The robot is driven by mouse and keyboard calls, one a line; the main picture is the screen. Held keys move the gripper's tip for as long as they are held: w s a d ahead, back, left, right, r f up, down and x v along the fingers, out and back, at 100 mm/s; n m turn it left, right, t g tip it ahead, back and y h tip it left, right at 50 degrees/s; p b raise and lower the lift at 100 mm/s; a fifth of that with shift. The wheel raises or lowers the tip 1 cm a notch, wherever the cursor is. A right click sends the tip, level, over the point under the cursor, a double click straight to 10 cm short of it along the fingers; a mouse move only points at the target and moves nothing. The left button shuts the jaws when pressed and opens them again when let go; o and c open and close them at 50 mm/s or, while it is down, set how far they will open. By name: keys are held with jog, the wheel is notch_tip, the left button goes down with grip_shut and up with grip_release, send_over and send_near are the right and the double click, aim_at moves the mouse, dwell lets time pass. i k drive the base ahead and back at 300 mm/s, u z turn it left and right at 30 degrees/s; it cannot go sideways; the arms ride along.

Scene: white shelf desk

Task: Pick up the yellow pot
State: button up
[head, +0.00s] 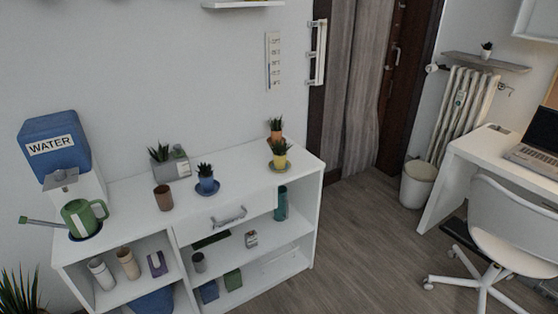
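My gripper is not in view.
A brown cup (163,197), a grey planter (172,168), a green watering can (82,217) and a blue water dispenser (57,147) share the desk top. Open wooden floor (375,245) lies to the right, before a white chair (510,220) and a bin (417,184).

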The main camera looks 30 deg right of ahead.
aim_at(279, 152)
jog(key=z, duration=0.05)
jog(key=k, duration=1)
jog(key=u, duration=0.65)
jog(key=i, duration=1)
